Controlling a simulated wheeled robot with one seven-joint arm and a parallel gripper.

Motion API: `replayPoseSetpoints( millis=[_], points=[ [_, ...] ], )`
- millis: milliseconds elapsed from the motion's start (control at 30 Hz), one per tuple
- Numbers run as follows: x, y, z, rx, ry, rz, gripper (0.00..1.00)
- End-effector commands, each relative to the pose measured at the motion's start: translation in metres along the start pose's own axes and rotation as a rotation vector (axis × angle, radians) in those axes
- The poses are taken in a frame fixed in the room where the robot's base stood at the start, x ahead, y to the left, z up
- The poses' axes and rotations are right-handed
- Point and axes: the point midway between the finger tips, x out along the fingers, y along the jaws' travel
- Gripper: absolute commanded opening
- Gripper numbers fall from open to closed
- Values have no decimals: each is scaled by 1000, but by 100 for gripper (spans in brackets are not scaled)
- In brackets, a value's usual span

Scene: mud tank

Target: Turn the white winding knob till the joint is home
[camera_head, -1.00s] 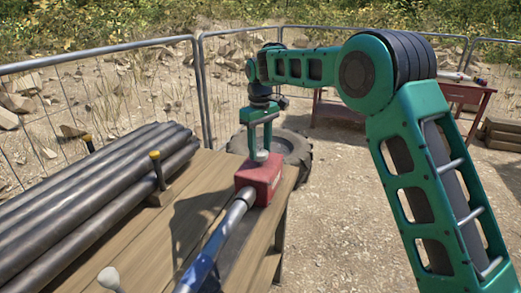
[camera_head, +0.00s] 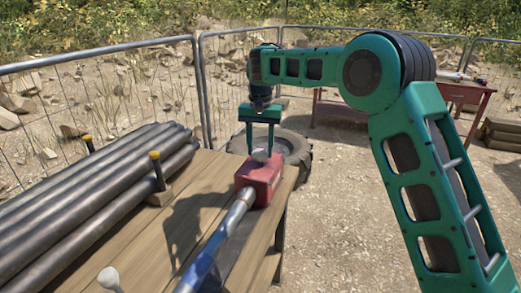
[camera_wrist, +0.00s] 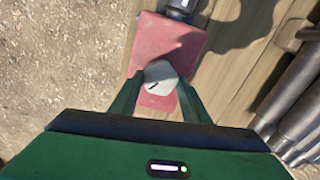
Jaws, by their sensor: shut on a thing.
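The white winding knob (camera_wrist: 162,75) sits on top of the red block (camera_wrist: 172,45) and bears a short dark mark. In the head view the knob (camera_head: 261,155) shows small between the fingers, above the red block (camera_head: 262,178) at the table's far end. My gripper (camera_head: 262,153) points down, its two green fingers shut on the knob from either side. In the wrist view my gripper (camera_wrist: 155,85) has a finger at each side of the knob. A metal rod (camera_head: 238,212) with a blue part runs from the block towards me. How the joint sits inside the block is hidden.
Dark pipes (camera_head: 95,190) lie stacked on the left of the wooden table (camera_head: 180,235), held by yellow-topped pegs (camera_head: 156,165). A pale rounded end (camera_head: 109,278) stands at the front left. A tyre (camera_head: 296,150) and mesh fence (camera_head: 110,90) lie beyond.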

Motion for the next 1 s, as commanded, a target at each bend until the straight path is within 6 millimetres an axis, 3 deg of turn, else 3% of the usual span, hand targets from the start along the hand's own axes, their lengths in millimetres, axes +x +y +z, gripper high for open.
replayPoseSetpoints(
  millis=[500, 1000],
  points=[
    [-2, -1, -1, 384, 4, -4, 20],
    [-2, -3, 1, 480, 1, -3, 20]
  ],
)
